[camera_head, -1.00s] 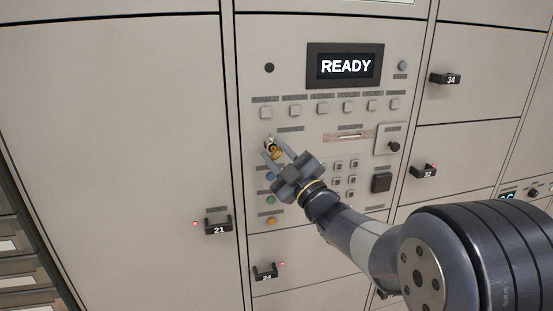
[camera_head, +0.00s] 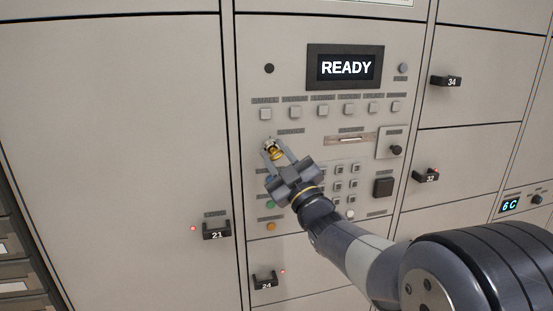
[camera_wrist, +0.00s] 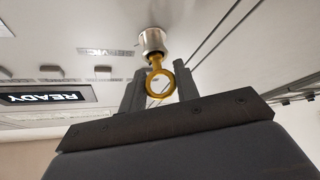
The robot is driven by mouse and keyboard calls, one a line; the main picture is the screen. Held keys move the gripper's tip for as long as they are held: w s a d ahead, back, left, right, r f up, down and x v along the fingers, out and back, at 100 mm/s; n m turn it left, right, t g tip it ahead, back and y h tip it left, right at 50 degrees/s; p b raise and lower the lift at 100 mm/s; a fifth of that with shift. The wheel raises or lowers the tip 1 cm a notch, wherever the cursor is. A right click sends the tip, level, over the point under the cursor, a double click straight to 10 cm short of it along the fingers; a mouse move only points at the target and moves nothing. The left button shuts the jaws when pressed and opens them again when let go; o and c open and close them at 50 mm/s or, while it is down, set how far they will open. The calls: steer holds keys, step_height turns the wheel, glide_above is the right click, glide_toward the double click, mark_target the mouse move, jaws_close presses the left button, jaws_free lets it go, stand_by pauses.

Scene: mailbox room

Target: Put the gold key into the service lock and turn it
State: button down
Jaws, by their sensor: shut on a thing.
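The gold key (camera_wrist: 160,82) is between the two fingers of my gripper (camera_head: 274,156), which is shut on it. In the wrist view its ring-shaped bow faces me, and its shaft points at the round silver service lock (camera_wrist: 153,42). The shaft's far end is hidden at the lock's face, so the key appears to be at or in the lock; how deep I cannot tell. In the head view the lock (camera_head: 270,144) is on the left side of the control panel, just beyond my fingertips.
The panel has a display reading READY (camera_head: 345,67), a row of square buttons (camera_head: 320,110), a keypad (camera_head: 347,176) and a black knob (camera_head: 396,150). Locker doors with handles, such as 21 (camera_head: 216,230) and 32 (camera_head: 426,175), surround it. Space before the left door is clear.

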steer(key=shift+f+m+t+h+b, duration=0.1)
steer(key=shift+m+t+h+b, duration=0.85)
steer(key=shift+m, duration=0.75)
steer(key=shift+r+m+t+h+b, duration=0.1)
steer(key=shift+m+t+h+b, duration=0.4)
steer(key=shift+m+h+b, duration=1)
steer(key=shift+f+m+t+h+b, duration=0.1)
steer(key=shift+m+t+h+b, duration=0.75)
steer(key=shift+m, duration=1.05)
steer(key=shift+m+h+b, duration=0.8)
steer(key=shift+m+h, duration=0.5)
steer(key=shift+m, duration=0.9)
steer(key=shift+m+h, duration=0.6)
steer(key=shift+m, duration=0.1)
steer(key=shift+n+y+b, duration=0.8)
steer(key=shift+n+b, duration=0.25)
steer(key=shift+n, duration=0.15)
